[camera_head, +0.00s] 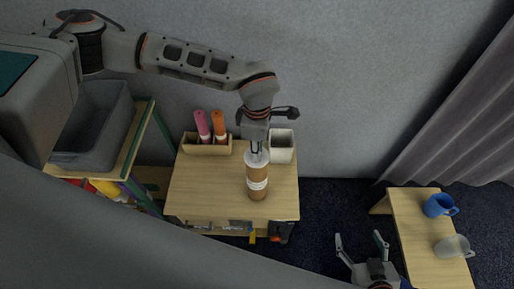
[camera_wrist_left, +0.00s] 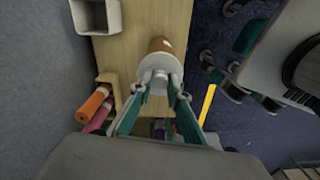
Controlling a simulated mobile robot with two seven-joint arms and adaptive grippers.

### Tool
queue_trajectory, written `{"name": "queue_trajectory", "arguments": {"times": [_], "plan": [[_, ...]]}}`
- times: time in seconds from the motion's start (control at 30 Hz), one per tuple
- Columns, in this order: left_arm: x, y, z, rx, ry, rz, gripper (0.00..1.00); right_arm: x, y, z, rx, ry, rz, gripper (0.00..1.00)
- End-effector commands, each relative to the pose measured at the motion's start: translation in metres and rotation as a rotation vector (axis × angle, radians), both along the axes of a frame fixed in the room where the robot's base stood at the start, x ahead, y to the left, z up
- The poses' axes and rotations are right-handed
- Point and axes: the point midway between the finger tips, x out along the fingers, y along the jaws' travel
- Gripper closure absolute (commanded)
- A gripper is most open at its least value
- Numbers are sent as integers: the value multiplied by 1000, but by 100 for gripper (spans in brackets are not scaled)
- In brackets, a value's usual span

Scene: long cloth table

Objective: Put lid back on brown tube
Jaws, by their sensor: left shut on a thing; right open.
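The brown tube (camera_head: 257,172), with a white band, stands on the small wooden table. In the left wrist view the brown tube (camera_wrist_left: 160,45) shows just beyond the lid. My left gripper (camera_head: 256,149) is shut on the white lid (camera_head: 257,158) at the tube's top. In the left wrist view the fingers of my left gripper (camera_wrist_left: 159,90) pinch the lid (camera_wrist_left: 158,68) from both sides. The lid hides the tube's mouth, so I cannot tell whether it is seated or just above. My right gripper (camera_head: 362,242) is open and empty at the lower right, far from the tube.
A wooden holder (camera_head: 207,149) with pink and orange rolls and a white square container (camera_head: 281,146) stand at the table's back. A grey bin (camera_head: 92,125) is at left. A blue mug (camera_head: 439,205) and a clear cup (camera_head: 453,246) stand on the right table (camera_head: 412,220).

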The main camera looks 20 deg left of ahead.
Motion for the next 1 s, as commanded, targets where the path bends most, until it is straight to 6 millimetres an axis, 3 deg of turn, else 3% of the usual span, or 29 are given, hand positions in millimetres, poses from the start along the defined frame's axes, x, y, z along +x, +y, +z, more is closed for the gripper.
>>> {"name": "queue_trajectory", "arguments": {"times": [0.97,1.0], "plan": [[0,0,0,0,0,0,95,-5,-1,1,-1,7,-1,31],[0,0,0,0,0,0,73,-4,-1,2,-1,5,-1,31]]}}
